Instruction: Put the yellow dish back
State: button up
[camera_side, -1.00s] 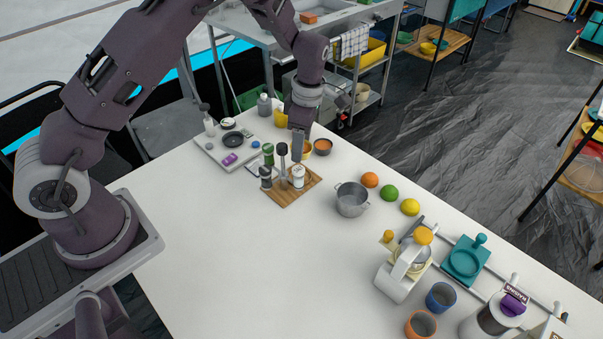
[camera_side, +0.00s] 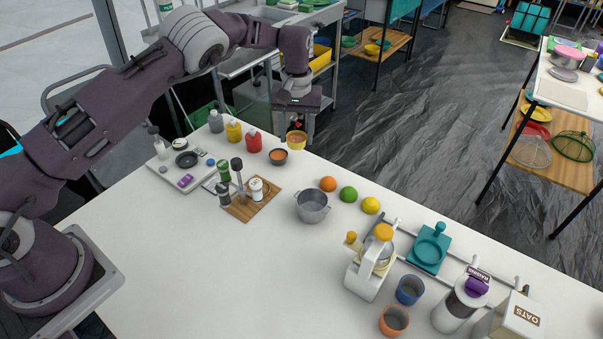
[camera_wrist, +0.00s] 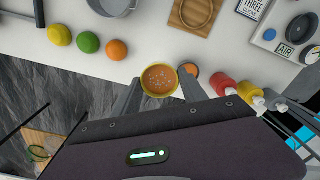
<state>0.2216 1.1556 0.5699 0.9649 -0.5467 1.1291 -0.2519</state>
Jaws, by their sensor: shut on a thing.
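The yellow dish (camera_side: 297,141) is a small round bowl with orange-brown contents flecked with white. It appears level at the far edge of the white table in the side view. In the wrist view the dish (camera_wrist: 160,80) sits between my two fingertips. My gripper (camera_side: 298,126) points down and is shut on the dish; its fingers (camera_wrist: 162,92) flank the rim. Whether the dish's underside clears the table is hard to tell.
A dark bowl with orange contents (camera_side: 278,157), a red bottle (camera_side: 253,142) and a yellow bottle (camera_side: 234,131) stand close by. A grey pot (camera_side: 312,206) and fruit stand nearer. A wooden rack (camera_side: 385,45) beyond holds yellow and green dishes. The table's left front is clear.

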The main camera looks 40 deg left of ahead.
aim_at(303, 173)
jog(key=shift+w+d+m, duration=0.35)
jog(key=shift+d+m, duration=0.1)
jog(key=shift+m, duration=0.55)
jog(key=shift+w+d+f+m, duration=0.1)
jog(key=shift+d+m, duration=0.05)
jog(key=shift+m, duration=0.25)
notch_tip(303, 173, down, 10)
jog(key=shift+w+r, duration=0.1)
jog(key=shift+r, duration=0.05)
jog(key=o, duration=1.1)
